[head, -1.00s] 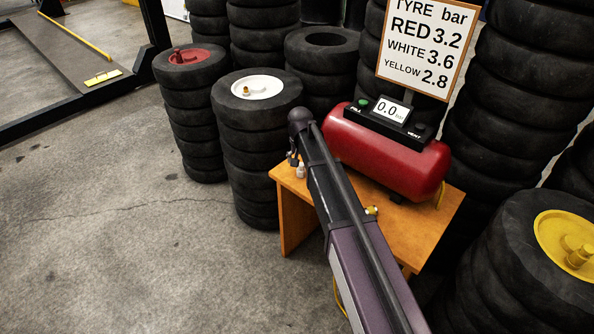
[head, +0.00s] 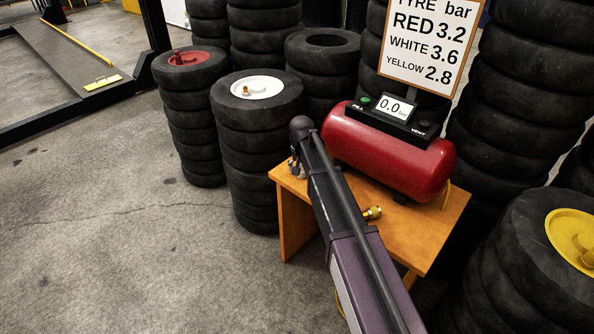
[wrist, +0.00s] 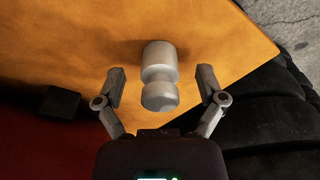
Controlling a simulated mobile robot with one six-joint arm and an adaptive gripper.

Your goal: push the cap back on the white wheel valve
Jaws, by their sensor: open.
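The white wheel (head: 268,83) lies in the top tyre of a stack left of the table, with its brass valve (head: 245,91) standing up. A small pale cap (wrist: 160,92) with a narrow waist is on the wooden table in the wrist view. My gripper (wrist: 161,74) is open, with one finger on each side of the cap and a visible gap on both sides. In the head view my gripper (head: 295,168) is low at the table's left edge, partly behind my arm, and the cap cannot be made out clearly there.
The red compressor tank (head: 390,150) stands on the wooden table (head: 430,225), its display reading 0.0. A brass fitting (head: 372,212) is right of my arm. Tyre stacks with a red wheel (head: 190,58) and a yellow wheel (head: 574,238) stand nearby. Open floor is at left.

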